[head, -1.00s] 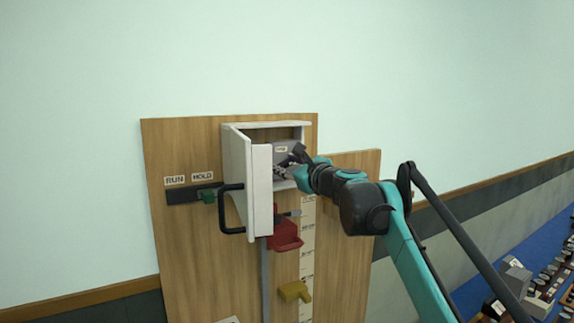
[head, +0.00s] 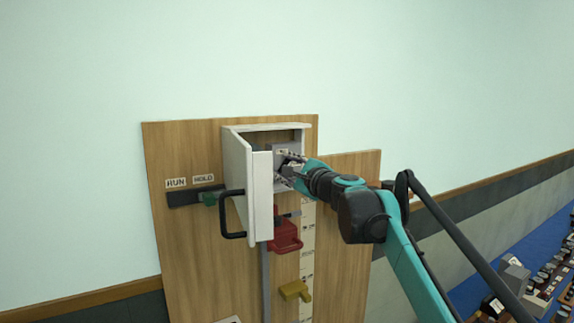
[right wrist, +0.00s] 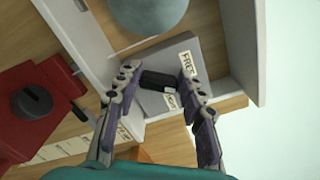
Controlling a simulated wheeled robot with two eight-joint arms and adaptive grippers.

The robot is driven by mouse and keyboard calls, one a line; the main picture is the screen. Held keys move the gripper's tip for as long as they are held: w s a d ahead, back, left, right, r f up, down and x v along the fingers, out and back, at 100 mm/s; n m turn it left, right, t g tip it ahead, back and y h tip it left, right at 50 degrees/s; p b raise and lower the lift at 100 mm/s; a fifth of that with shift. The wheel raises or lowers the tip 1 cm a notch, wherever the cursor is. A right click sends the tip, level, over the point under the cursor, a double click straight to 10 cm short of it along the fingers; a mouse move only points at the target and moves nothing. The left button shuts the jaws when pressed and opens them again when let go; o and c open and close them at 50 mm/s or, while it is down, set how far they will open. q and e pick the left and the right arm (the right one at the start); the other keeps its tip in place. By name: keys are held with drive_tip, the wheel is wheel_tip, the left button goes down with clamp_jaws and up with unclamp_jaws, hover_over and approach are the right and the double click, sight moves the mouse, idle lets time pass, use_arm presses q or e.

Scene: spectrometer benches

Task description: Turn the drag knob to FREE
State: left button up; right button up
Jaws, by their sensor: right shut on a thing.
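The drag knob (right wrist: 160,80) is a short black bar on a grey panel (right wrist: 208,48) inside the white cabinet (head: 300,126). The panel bears a FREE label (right wrist: 187,63) and a second label (right wrist: 171,101) too small to read surely. My right gripper (right wrist: 157,78) reaches into the cabinet, with its fingers on either side of the knob, shut on it. In the head view the right gripper (head: 285,170) covers the knob. The bar lies roughly across the gap between the fingers, slightly tilted. My left gripper is not in view.
The cabinet door (head: 262,200) stands open at left, with a black handle (head: 232,215). Below are a red block (head: 285,236) and a yellow handle (head: 295,291). A green-tipped slider (head: 209,199) sits under RUN and HOLD labels. A rounded blue-grey object (right wrist: 147,14) shows in the wrist view.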

drive_tip(key=shift+f+n+p, duration=0.15)
drive_tip(key=shift+n+p, duration=0.15)
drive_tip(key=shift+n, duration=1.45)
drive_tip(key=shift+f+n+p, duration=0.1)
drive_tip(key=shift+n+p, duration=0.15)
drive_tip(key=shift+n, duration=1.5)
drive_tip(key=o, duration=1.2)
drive_tip(key=shift+a, duration=0.1)
drive_tip(key=shift+c, duration=0.2)
drive_tip(key=v, duration=1.2)
